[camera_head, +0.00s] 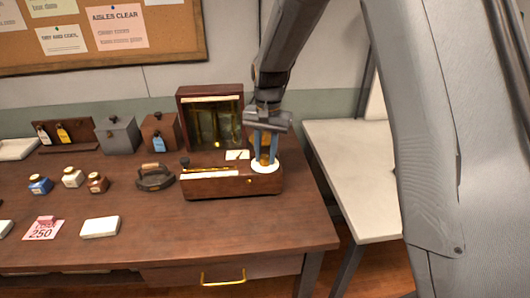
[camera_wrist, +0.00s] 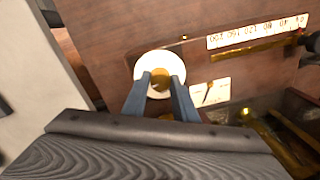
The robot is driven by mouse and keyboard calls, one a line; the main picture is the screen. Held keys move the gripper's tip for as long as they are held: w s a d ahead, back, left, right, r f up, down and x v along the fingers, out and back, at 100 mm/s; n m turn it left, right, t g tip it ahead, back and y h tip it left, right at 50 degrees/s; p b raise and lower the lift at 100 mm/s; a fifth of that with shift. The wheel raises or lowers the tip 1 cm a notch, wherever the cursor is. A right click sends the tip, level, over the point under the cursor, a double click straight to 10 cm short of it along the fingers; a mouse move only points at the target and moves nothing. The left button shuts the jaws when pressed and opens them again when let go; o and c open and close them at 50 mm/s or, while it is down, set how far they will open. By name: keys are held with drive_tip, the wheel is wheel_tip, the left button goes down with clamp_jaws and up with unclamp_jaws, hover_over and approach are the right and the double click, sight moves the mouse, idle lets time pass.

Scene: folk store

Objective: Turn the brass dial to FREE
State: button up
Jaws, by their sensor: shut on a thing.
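The brass dial (camera_wrist: 161,79) sits on a white round plate (camera_wrist: 145,63) on the top of a dark wooden box (camera_head: 212,188). In the head view the dial (camera_head: 264,161) and its white plate (camera_head: 265,169) are at the right end of the box. My gripper (camera_wrist: 160,80) points down over the plate and is shut on the dial, one blue finger on each side. In the head view my gripper (camera_head: 265,160) partly covers the dial. The dial's markings and pointer cannot be read.
A numbered scale strip (camera_wrist: 256,35) and a brass bar (camera_wrist: 258,48) lie along the box top. A glass-fronted case (camera_head: 215,118) stands behind. A flat iron (camera_head: 155,178) is to the left. A pale table (camera_head: 355,165) stands right.

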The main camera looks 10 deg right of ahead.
sight(267, 157)
drive_tip(key=shift+r+m, duration=0.1)
drive_tip(key=shift+m, duration=0.9)
drive_tip(key=shift+w, duration=0.1)
drive_tip(key=o, duration=1)
drive_tip(key=shift+o, duration=0.2)
drive_tip(key=shift+s+d+r+b, duration=0.1)
drive_tip(key=shift+r+b, duration=0.4)
drive_tip(key=shift+r, duration=1.45)
drive_tip(key=shift+s+d+r+b, duration=0.1)
drive_tip(key=shift+r+b, duration=0.35)
drive_tip(key=shift+r, duration=1.5)
drive_tip(key=s+d+f+n+b, duration=0.1)
drive_tip(key=s+d+f+n, duration=0.2)
drive_tip(key=s, duration=0.8)
drive_tip(key=s+d+f+n+t, duration=0.1)
drive_tip(key=s+d+f+n, duration=0.2)
drive_tip(key=s+d+f, duration=0.3)
drive_tip(key=s+d, duration=0.2)
drive_tip(key=s, duration=0.2)
drive_tip(key=shift+s+f+n+b, duration=0.15)
drive_tip(key=shift+s+n+b, duration=0.15)
drive_tip(key=shift+s+b, duration=0.1)
